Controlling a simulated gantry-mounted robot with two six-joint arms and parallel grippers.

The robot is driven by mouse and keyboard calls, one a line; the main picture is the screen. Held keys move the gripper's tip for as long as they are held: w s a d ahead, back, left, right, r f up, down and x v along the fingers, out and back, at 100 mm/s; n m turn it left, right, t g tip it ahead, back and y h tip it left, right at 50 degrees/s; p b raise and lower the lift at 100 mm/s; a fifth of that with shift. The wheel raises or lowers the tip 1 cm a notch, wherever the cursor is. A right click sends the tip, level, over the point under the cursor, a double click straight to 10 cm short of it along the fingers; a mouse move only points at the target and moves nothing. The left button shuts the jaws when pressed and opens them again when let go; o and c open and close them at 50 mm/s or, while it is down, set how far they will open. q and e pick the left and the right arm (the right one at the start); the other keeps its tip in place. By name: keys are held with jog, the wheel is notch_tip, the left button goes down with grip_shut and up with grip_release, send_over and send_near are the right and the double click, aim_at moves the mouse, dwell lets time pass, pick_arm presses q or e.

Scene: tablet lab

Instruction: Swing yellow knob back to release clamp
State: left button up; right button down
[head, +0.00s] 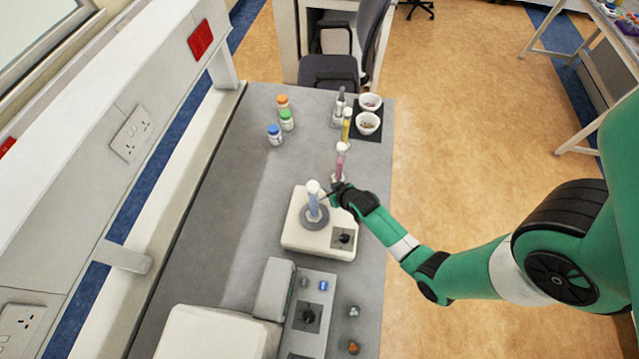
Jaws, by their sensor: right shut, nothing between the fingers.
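A white device (294,236) with a dark knob panel (343,239) stands on the grey bench. A blue tube with a white cap (313,187) stands upright on its grey round top (306,223). My right gripper (331,191) is shut and empty, just to the right of the tube; I cannot tell if it touches. I cannot make out a yellow knob or a clamp; a small orange piece (353,347) shows near the bench's front. My left gripper is not in view.
A pink tube (340,163), a yellow tube (346,130) and a grey one stand behind the gripper. Two white bowls (368,123) are on a black mat. Coloured-cap bottles (275,137) stand back left. A larger white machine (215,335) fills the front. The bench's left middle is clear.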

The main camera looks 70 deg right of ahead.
jog(key=shift+s+a, duration=0.2)
jog(key=shift+s, duration=0.05)
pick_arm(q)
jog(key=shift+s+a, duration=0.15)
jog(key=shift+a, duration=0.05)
pick_arm(e)
jog(key=shift+w, duration=0.1)
jog(key=shift+w+a, duration=0.15)
jog(key=shift+w, duration=0.6)
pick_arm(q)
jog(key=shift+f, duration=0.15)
pick_arm(e)
jog(key=d, duration=0.2)
jog(key=d+r, duration=0.1)
jog(key=d, duration=0.1)
jog(key=shift+w, duration=0.4)
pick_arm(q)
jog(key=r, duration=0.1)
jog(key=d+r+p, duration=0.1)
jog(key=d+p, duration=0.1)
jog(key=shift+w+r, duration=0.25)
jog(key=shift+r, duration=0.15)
pick_arm(e)
jog(key=s+a+r, duration=0.1)
jog(key=a+r, duration=0.6)
jog(key=shift+s, duration=0.15)
